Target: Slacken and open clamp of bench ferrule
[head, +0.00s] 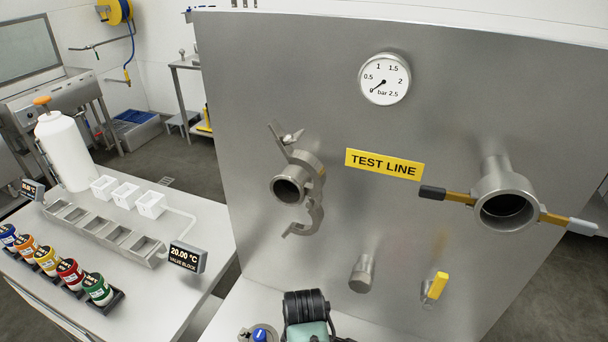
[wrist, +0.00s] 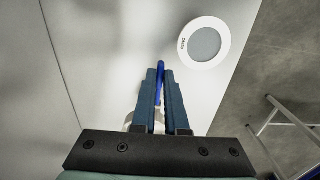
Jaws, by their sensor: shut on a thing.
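In the wrist view, my gripper (wrist: 161,72) is closed around a narrow blue part (wrist: 160,68), which shows between the blue fingers. A pale curved piece shows beside and behind the lower fingers; most of it is hidden, so I cannot tell if it is the clamp. In the head view, a metal fitting with a blue top (head: 260,333) shows at the bottom edge, left of my arm, and is cut off by the frame. My gripper's fingers are not seen there. On the panel, another clamp (head: 315,212) hangs open around a pipe ferrule (head: 288,188).
The upright steel panel (head: 420,150) has a gauge (head: 384,78), a larger handled fitting (head: 505,205) and a yellow-handled valve (head: 435,288). A side table holds trays (head: 105,232) and coloured jars (head: 70,272). In the wrist view, a white-rimmed disc (wrist: 224,43) lies right of the fingers.

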